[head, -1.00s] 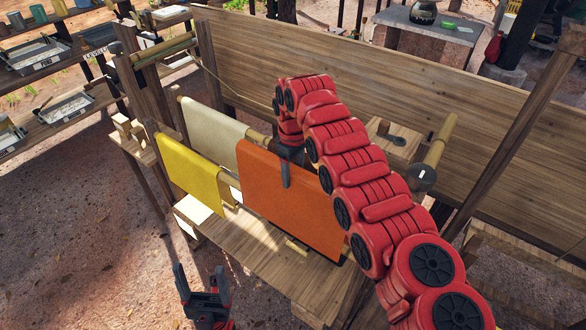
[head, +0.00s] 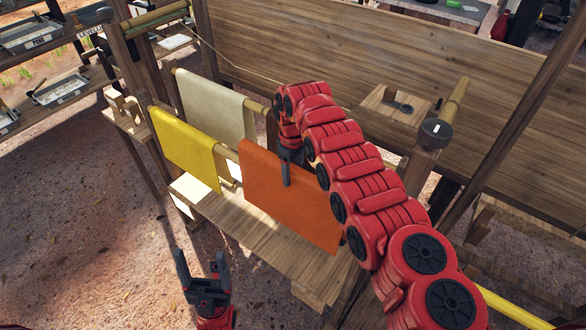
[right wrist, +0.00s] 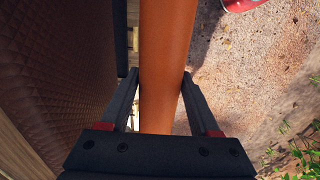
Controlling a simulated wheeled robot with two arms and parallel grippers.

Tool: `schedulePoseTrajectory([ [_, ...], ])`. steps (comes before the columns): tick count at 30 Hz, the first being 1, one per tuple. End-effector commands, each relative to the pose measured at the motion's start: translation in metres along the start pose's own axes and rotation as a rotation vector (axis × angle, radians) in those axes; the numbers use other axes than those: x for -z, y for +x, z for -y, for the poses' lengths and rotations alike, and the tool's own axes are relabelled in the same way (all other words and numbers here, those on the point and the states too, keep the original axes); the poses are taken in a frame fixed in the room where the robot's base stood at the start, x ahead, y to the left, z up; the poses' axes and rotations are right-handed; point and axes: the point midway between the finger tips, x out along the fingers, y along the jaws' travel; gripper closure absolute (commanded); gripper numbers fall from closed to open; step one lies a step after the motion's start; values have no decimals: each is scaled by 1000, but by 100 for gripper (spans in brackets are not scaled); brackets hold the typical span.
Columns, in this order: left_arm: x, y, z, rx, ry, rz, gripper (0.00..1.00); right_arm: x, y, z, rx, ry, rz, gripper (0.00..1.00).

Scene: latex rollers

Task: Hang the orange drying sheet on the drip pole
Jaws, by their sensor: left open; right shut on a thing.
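The orange drying sheet (head: 288,215) hangs folded over, beside the yellow sheet (head: 185,148) on the front pole. My right gripper (head: 287,178) is shut on its top edge from above. The right wrist view also shows the orange sheet (right wrist: 164,65) between the two fingers (right wrist: 160,105). The front drip pole (head: 229,180) shows in the gap between the yellow and orange sheets. The orange sheet hides the rest, so I cannot tell whether the sheet rests on it. My left gripper (head: 203,277) is open and empty, low in front of the rack.
A cream sheet (head: 215,108) hangs on the rear pole. A wooden bench (head: 235,228) lies beneath the sheets. A plank wall (head: 330,60) stands behind. A post with a dark cap (head: 436,130) rises at the right. Shelves with trays (head: 60,90) stand at the left.

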Motion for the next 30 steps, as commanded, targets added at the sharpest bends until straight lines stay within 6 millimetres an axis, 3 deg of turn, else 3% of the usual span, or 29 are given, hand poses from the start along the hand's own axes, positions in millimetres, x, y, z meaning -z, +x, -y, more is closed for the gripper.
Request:
schedulePoseTrajectory([
  [1, -2, -10, 0, 0, 0, 0, 25, 0, 11, 0, -1, 0, -1, 100],
  [16, -10, -58, -3, 0, 0, 0, 25, 0, 73, 1, 1, -1, 1, 100],
  [30, -11, -64, -3, 0, 0, 0, 25, 0, 80, 0, 0, -1, 0, 100],
])
